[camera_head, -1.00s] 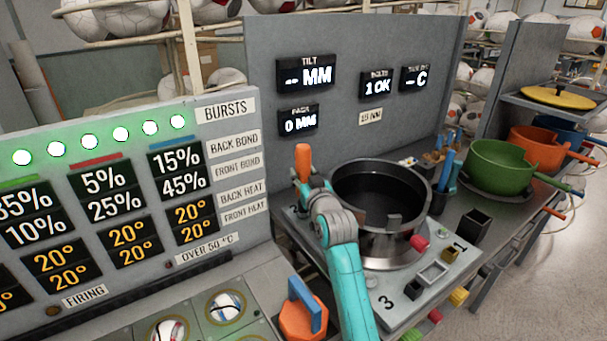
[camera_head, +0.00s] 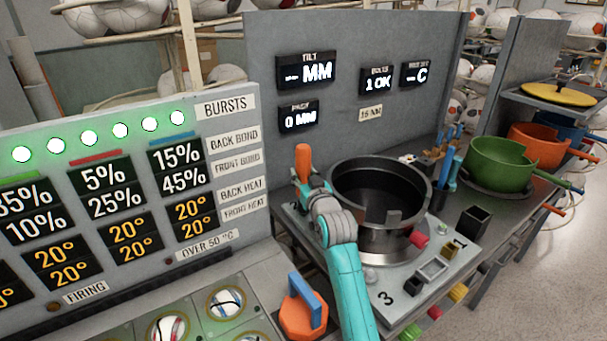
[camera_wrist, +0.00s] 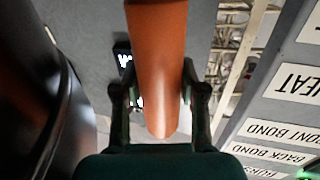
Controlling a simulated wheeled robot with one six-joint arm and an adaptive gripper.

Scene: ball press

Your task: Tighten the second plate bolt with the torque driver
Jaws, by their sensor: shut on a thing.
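The torque driver has an orange handle (camera_head: 303,160) and stands upright at the left of the steel pot-like ring (camera_head: 385,250). My gripper (camera_wrist: 158,95) is shut on the orange handle (camera_wrist: 158,60), which fills the middle of the wrist view. In the head view my turquoise arm reaches up to the driver, and its wrist covers the driver's lower end. The bolt under the driver is hidden, so I cannot tell whether the tip sits on it. The bolts display (camera_head: 378,82) reads "1 OK". The grey plate (camera_head: 375,272) carries the number 3 at front and 1 at right.
The lit bursts panel (camera_head: 150,190) stands close on the left. An orange knob with a blue handle (camera_head: 302,308) is in front. A red knob (camera_head: 419,240) and an open black box (camera_head: 472,222) are at right. Green (camera_head: 500,165) and orange pans stand farther right.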

